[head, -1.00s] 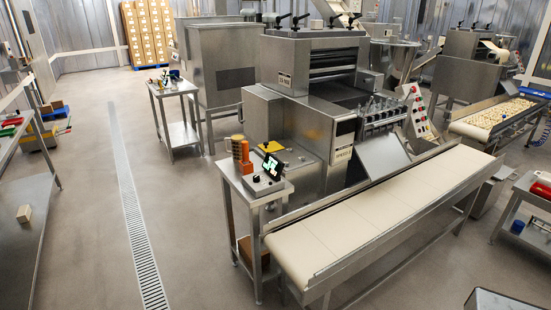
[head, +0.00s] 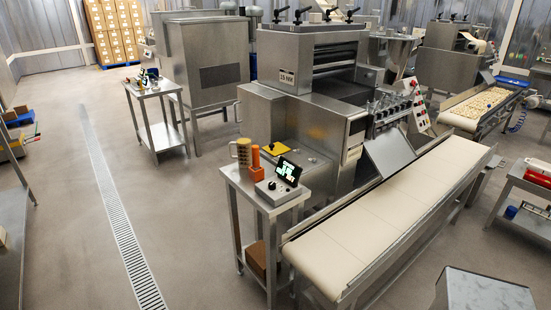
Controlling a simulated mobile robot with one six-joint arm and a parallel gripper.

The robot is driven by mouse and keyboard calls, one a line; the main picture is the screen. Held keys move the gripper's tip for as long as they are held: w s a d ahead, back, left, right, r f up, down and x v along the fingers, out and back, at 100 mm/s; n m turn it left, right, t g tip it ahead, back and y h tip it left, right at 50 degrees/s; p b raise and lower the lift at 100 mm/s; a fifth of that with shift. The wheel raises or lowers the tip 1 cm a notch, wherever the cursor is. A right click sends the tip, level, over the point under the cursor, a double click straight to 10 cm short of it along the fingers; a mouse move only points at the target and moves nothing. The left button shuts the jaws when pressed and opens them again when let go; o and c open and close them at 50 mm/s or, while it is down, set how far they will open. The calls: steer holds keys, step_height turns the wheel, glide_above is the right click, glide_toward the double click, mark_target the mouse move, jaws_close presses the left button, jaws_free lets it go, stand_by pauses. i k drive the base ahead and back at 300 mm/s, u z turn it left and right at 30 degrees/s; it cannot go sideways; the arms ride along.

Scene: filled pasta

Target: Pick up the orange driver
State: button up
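An orange upright object (head: 255,158), probably the orange driver, stands on the small steel side table (head: 232,181) beside the large pasta machine. It is too small to tell its exact shape. A tan, mug-like holder (head: 241,151) stands just left of it, and a grey control box with a lit screen (head: 287,172) is to its right. My gripper is not in view, so its state and distance from the orange object are hidden.
A long cream conveyor belt (head: 400,220) extends right of the side table. A second steel table (head: 150,88) with small tools stands farther back. Open floor (head: 185,240) with a drain grate (head: 118,215) lies left of the side table. A workbench (head: 10,210) edges the left.

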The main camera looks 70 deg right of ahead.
mark_target(256, 149)
steer(key=i, duration=2.4)
steer(key=z, duration=4.35)
steer(key=i, duration=0.15)
steer(key=u, duration=2.9)
steer(key=k, duration=0.15)
steer(key=z, duration=1.7)
